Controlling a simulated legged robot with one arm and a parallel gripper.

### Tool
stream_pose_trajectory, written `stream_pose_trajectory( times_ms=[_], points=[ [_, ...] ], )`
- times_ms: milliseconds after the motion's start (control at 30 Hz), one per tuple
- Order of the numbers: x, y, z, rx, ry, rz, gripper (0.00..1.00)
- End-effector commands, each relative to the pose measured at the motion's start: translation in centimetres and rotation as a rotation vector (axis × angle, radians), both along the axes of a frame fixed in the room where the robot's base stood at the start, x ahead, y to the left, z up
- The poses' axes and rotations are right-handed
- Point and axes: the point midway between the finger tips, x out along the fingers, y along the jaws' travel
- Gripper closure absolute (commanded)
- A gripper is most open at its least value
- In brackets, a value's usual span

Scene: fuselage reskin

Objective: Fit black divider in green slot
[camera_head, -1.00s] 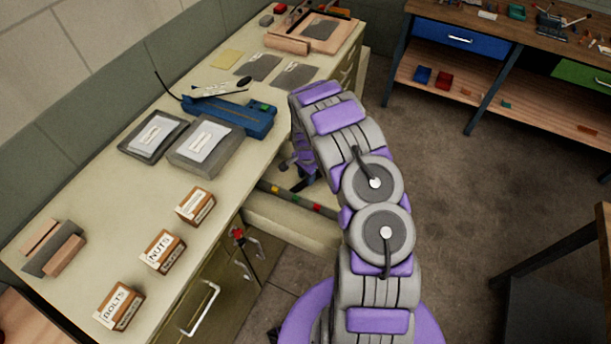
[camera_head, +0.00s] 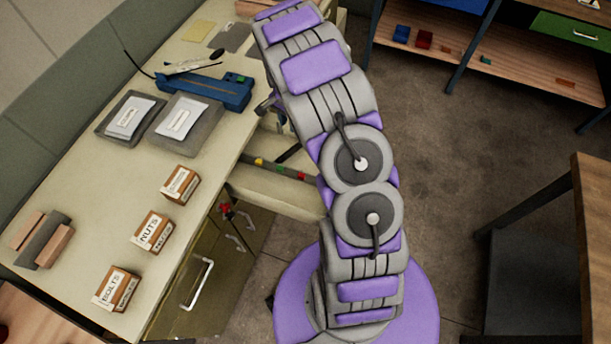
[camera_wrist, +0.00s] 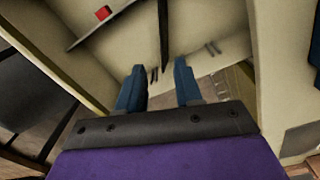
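My gripper (camera_wrist: 160,90) shows in the wrist view with its two blue fingers apart and nothing visible between them. A thin dark strip (camera_wrist: 164,35), which looks like the black divider, stands beyond the fingertips inside the cream drawer (camera_wrist: 200,20). I cannot tell whether it sits in a slot. Short paired grey marks lie on the drawer floor near the fingers. In the head view the open drawer (camera_head: 265,195) has a dark rail (camera_head: 267,165) with yellow, green and red marks. The green mark (camera_head: 278,169) lies between the others. My arm hides part of the drawer.
The bench top (camera_head: 105,190) beside the drawer holds boxes labelled nuts (camera_head: 152,232) and bolts (camera_head: 117,289), grey trays (camera_head: 183,130) and a blue tool (camera_head: 212,90). A wooden table edge (camera_head: 590,200) stands at the right. The floor between is clear.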

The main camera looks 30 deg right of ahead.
Motion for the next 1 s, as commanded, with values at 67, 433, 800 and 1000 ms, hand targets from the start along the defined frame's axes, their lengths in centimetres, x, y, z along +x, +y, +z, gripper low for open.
stream_pose_trajectory(
  times_ms=[67, 433, 800, 1000],
  points=[
    [-1.1, 0.7, 3.0, -0.012, 0.001, 0.054, 0.65],
    [-9.9, 5.2, 14.3, -0.011, 0.055, 0.357, 0.65],
    [-21.2, 10.6, 21.6, 0.041, 0.087, 0.703, 0.65],
    [-28.2, 13.1, 23.7, 0.076, 0.102, 0.914, 0.65]
  ],
)
